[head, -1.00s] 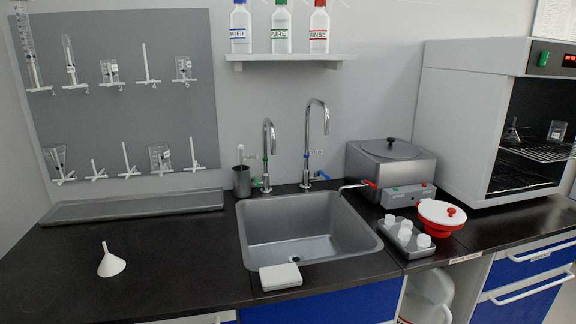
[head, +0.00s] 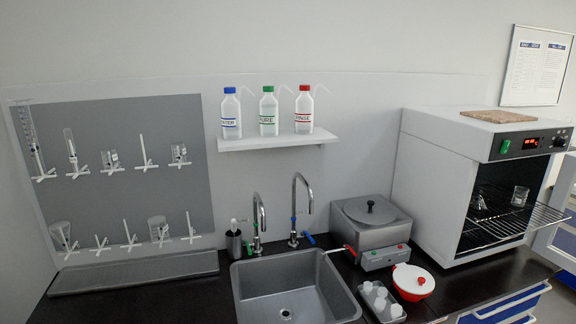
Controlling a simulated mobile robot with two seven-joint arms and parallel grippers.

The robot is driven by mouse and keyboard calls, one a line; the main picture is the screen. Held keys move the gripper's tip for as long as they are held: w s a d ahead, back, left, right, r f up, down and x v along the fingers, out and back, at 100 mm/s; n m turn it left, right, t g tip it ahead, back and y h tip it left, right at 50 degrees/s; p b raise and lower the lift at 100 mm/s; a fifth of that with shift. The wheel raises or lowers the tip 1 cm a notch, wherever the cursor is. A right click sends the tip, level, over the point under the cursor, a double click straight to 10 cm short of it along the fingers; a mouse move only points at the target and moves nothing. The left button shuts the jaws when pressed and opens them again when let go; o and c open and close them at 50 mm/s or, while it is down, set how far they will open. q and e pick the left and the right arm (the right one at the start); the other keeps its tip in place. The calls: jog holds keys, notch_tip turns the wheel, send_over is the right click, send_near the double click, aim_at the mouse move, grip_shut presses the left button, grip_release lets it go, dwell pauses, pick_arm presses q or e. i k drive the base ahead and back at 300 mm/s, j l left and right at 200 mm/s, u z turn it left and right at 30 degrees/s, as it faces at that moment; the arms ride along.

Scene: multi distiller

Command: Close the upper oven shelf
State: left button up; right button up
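The white oven (head: 440,170) stands at the right of the counter, its dark inside open to the front. A wire shelf (head: 545,216) sticks out of the front of the oven to the right. A glass beaker (head: 520,196) stands on or behind this shelf, and a dim glass vessel (head: 478,201) is farther left inside. I cannot tell whether another shelf lies above or below. Neither of my grippers is in view.
A grey heating bath (head: 372,230), a red and white bowl (head: 413,282) and a tray of white cups (head: 380,300) stand left of the oven. The sink (head: 295,290) is in the middle. Blue drawers (head: 505,305) are below the oven. A brown mat (head: 497,116) lies on top.

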aim_at(532, 229)
jog(key=z, duration=0.4)
jog(key=l+z, duration=0.1)
jog(key=z, duration=0.65)
jog(key=l+z, duration=0.1)
jog(key=z, duration=0.3)
jog(key=i+j, duration=0.05)
